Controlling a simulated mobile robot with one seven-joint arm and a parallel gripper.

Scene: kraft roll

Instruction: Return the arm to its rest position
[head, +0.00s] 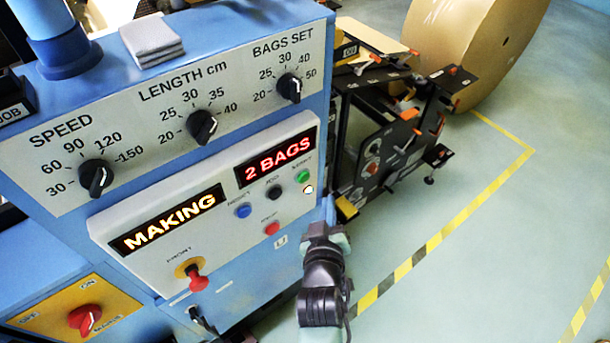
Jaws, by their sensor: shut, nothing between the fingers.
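My arm reaches up from the bottom of the head view, and my gripper (327,208) is at its far end. The fingers look closed together, and nothing shows between them. The gripper is in front of the right edge of the blue machine's control panel (130,224), below and right of the green button (302,176). I cannot tell whether it touches the machine. The panel's displays read "MAKING" (166,221) and "2 BAGS" (277,161).
Three black knobs (202,127), a red front button (197,281) and a red mains switch (86,319) are on the machine. A folded grey cloth (151,41) lies on top. A black frame (385,150) and a large kraft roll (480,40) stand behind. The floor at right is clear, with yellow-black tape (455,227).

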